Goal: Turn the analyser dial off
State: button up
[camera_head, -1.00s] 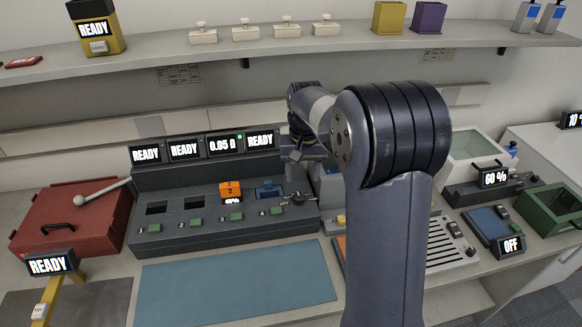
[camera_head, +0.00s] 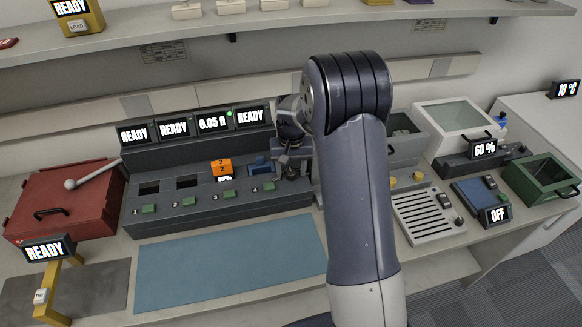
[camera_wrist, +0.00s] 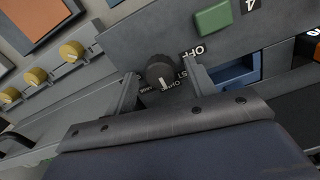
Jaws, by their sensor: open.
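The analyser (camera_head: 215,193) is a long dark grey unit with sloped slots, green buttons and a row of displays on its raised back. In the wrist view its dial (camera_wrist: 161,71) is a dark round knob with a white pointer mark. Printed labels surround it, one reading OFF; the pointer faces the bottom of the picture, away from OFF. My gripper (camera_head: 291,173) is at the analyser's right end and hides the dial in the head view. In the wrist view my gripper (camera_wrist: 165,82) is open, with one finger on each side of the dial; contact cannot be told.
An orange battery (camera_head: 221,168) and a blue one (camera_head: 262,166) sit in analyser slots. A blue mat (camera_head: 230,262) lies in front. A red case (camera_head: 65,203) stands at left. Yellow knobs (camera_wrist: 72,52) are near the gripper.

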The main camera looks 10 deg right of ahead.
jog(key=c, duration=1)
jog(key=shift+o, duration=0.2)
jog(key=shift+n, duration=0.4)
jog(key=n+b, duration=0.1)
jog(key=n, duration=0.3)
jog(key=n+b, duration=0.1)
jog(key=n, duration=0.3)
jog(key=shift+n, duration=0.3)
jog(key=n+b, duration=0.1)
jog(key=n, duration=0.7)
jog(key=shift+n, duration=0.4)
